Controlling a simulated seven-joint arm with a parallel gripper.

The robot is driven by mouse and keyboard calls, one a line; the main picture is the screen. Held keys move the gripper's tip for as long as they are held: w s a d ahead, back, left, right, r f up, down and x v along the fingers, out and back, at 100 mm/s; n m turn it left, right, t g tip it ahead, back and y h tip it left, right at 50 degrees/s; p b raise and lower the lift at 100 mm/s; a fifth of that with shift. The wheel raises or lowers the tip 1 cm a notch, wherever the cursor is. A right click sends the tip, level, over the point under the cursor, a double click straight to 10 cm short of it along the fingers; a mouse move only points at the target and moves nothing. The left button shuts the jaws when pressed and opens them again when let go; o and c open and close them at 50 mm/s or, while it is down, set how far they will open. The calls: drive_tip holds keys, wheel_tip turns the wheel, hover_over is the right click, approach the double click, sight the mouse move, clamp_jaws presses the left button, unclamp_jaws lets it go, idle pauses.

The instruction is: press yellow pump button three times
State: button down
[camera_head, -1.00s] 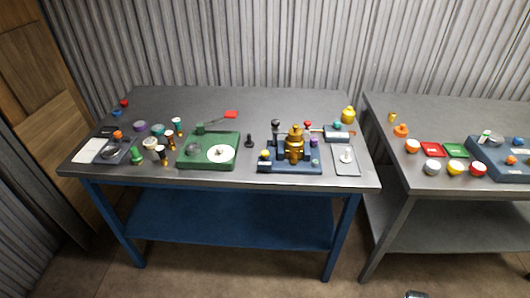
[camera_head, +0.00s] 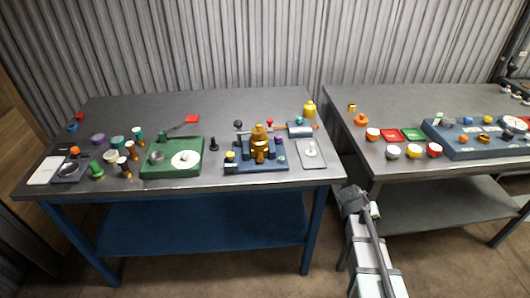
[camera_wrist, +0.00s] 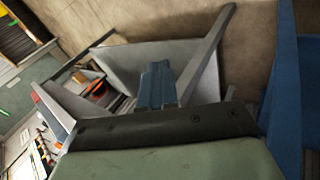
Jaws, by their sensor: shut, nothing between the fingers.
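A blue-based unit with a brass body (camera_head: 259,142) stands near the front edge of the left table. A small yellow button (camera_head: 230,156) shows at the left end of its base. A separate yellow bulb-shaped object (camera_head: 309,110) stands behind it to the right. My arm rises at the lower right in the head view, its end beside the table's front right corner, below and right of the unit and apart from it. My gripper (camera_wrist: 157,70) is shut and empty in the wrist view, where neither the unit nor the button can be made out.
The left table (camera_head: 210,105) has a clear back strip. A green unit (camera_head: 170,165), a black knob (camera_head: 213,145) and a grey plate (camera_head: 311,152) flank the brass unit. The right table (camera_head: 390,100) holds several cups and a blue-grey panel (camera_head: 470,145). A gap separates the tables.

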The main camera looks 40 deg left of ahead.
drive_tip(key=a+r+t, duration=0.1)
drive_tip(key=a+r, duration=0.4)
drive_tip(key=r, duration=0.1)
drive_tip(key=a+r+n+t+y, duration=0.1)
drive_tip(key=a+r, duration=0.5)
drive_tip(key=r, duration=0.1)
drive_tip(key=w+a+r+t, duration=0.1)
drive_tip(key=a+r+t, duration=0.1)
drive_tip(key=a+r, duration=0.4)
drive_tip(key=shift+a+r, duration=0.25)
drive_tip(key=s+a+r+y, duration=0.1)
drive_tip(key=s+a+r, duration=0.2)
drive_tip(key=s+a, duration=0.35)
drive_tip(key=s+a+r+y, duration=0.1)
drive_tip(key=s+a+r, duration=0.25)
drive_tip(key=a, duration=0.65)
wheel_tip(320, 180, up, 7)
drive_tip(key=y, duration=0.1)
hover_over(228, 155)
drive_tip(key=shift+a, duration=0.1)
drive_tip(key=shift+f, duration=0.1)
drive_tip(key=shift+f, duration=4.3)
